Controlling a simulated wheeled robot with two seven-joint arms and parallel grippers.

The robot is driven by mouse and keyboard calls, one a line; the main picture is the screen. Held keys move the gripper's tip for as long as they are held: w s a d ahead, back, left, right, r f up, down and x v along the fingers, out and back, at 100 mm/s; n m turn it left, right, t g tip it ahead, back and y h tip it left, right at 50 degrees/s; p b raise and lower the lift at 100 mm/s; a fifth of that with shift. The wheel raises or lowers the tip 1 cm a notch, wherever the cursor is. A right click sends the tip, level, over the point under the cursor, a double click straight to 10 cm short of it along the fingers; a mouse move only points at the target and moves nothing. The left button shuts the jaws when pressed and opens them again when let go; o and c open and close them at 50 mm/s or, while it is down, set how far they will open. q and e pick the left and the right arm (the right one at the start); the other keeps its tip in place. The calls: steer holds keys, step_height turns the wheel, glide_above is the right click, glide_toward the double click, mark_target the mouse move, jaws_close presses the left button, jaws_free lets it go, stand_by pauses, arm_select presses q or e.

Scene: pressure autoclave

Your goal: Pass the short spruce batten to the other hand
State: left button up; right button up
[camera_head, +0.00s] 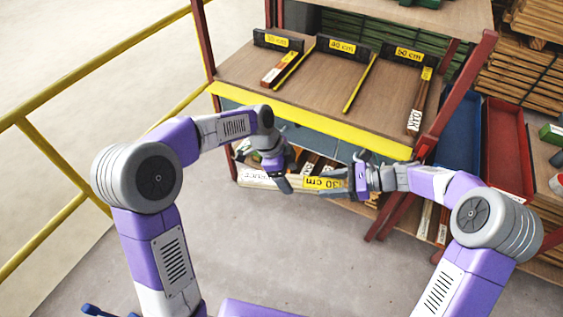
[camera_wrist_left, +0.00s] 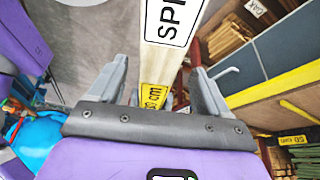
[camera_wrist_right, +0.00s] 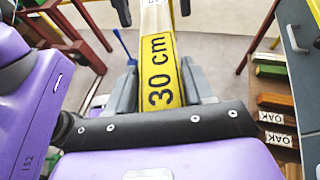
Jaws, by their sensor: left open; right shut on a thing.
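The short spruce batten (camera_head: 258,181) is pale wood with a yellow 30 cm label and a white label, of which "SP" reads in the left wrist view (camera_wrist_left: 167,35). It is held level in front of the rack. My right gripper (camera_wrist_right: 160,82) is shut on it at the yellow-label end. My left gripper (camera_wrist_left: 158,85) is open near the white-label part, one finger to each side of the batten in its wrist view. Whether the batten lies fully between the left fingers or just beyond their tips, I cannot tell.
A rack shelf (camera_head: 310,85) with a yellow front edge (camera_head: 300,117) stands just behind my grippers, bearing battens and black length-marked blocks. A red post (camera_head: 455,95) rises at its right, by blue and red bins (camera_head: 508,140). A yellow railing (camera_head: 95,67) is at left. The floor in front is clear.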

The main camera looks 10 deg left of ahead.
arm_select(q)
steer(key=shift+x, duration=1)
steer(key=c, duration=1.2)
steer(key=shift+o, duration=0.2)
arm_select(e)
steer(key=o, duration=1.2)
steer(key=shift+o, duration=0.2)
